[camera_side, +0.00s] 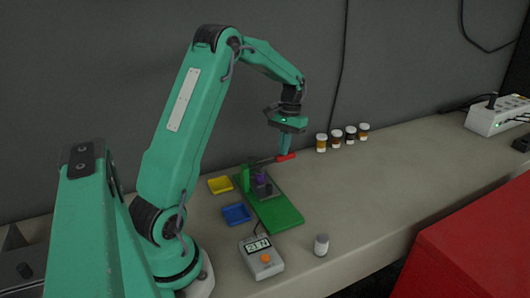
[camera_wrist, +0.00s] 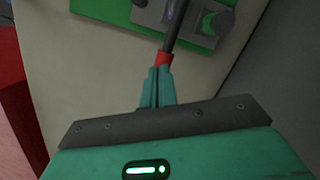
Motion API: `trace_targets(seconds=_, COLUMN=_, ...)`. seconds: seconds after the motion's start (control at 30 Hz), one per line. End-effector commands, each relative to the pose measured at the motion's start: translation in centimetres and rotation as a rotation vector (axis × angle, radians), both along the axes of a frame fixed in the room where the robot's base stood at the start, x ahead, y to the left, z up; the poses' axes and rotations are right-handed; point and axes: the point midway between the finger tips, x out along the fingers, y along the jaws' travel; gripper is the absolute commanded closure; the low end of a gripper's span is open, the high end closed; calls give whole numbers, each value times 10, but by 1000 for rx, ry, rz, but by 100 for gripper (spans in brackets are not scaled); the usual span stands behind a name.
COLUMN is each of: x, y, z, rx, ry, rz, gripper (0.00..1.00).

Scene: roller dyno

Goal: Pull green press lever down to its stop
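The green press (camera_side: 275,209) stands on the bench, with an upright post (camera_side: 245,177) and a purple part (camera_side: 262,177) under its lever. The dark lever rod reaches right to a red grip (camera_side: 285,157), tilted slightly up toward its free end. My gripper (camera_side: 285,151) points down over the red grip, its fingertips at the grip's top; I cannot tell whether they touch. In the wrist view, the fingers (camera_wrist: 160,72) are together, with no clear gap. The red grip (camera_wrist: 164,58) and dark rod (camera_wrist: 173,25) show just beyond the tips; the fingers hide the rest of the grip.
A yellow tray (camera_side: 220,185) and blue tray (camera_side: 236,214) lie left of the press. A meter (camera_side: 261,258) and small bottle (camera_side: 321,245) stand in front. Several small jars (camera_side: 336,139) stand behind right. A red box (camera_side: 480,240) is at front right. Bench right of the press is clear.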

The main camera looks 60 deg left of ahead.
Motion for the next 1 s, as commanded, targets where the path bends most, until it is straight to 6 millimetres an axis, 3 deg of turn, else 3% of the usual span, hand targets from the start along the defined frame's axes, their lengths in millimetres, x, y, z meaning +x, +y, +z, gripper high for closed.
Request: trace_targets(seconds=1.0, x=-2, y=-1, z=-9, rx=-5, ry=10, rz=1, gripper=100)
